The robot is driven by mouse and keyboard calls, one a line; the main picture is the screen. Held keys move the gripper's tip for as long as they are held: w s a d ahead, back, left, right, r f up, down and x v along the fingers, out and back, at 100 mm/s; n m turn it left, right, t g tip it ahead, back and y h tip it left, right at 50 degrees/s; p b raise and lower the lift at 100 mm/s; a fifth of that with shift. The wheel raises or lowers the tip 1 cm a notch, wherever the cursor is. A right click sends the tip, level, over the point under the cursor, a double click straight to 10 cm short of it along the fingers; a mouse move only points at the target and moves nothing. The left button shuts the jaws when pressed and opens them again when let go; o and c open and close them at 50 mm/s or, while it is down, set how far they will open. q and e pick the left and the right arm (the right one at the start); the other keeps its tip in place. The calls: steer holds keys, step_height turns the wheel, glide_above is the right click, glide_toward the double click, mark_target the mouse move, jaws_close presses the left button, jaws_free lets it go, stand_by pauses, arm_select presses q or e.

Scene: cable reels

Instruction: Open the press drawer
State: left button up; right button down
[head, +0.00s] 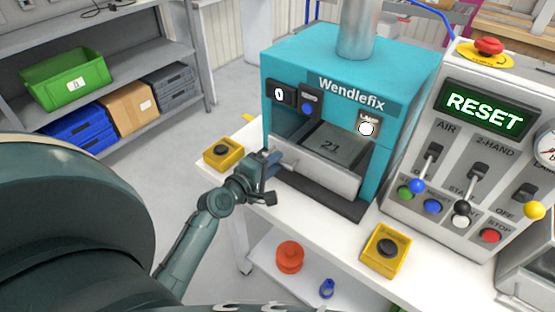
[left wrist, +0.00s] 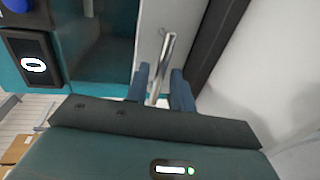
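The press (head: 295,65) is a teal box marked Wendlefix on the white bench. A metal bar handle (left wrist: 165,65) sticks out from the drawer front, which also shows in the left wrist view (left wrist: 157,35). My left gripper (head: 272,166) is at the left end of the drawer front. In the left wrist view its two blue fingers (left wrist: 160,90) stand apart, one on each side of the handle, with visible gaps. My right gripper is not in view.
Yellow button boxes stand on the bench at left (head: 222,154) and front (head: 383,250). A grey control panel (head: 425,195) with levers and a RESET screen stands right of the press. An orange reel (head: 289,256) lies on the lower shelf.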

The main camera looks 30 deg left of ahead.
arm_select(q)
steer(key=shift+x, duration=0.95)
jaws_close()
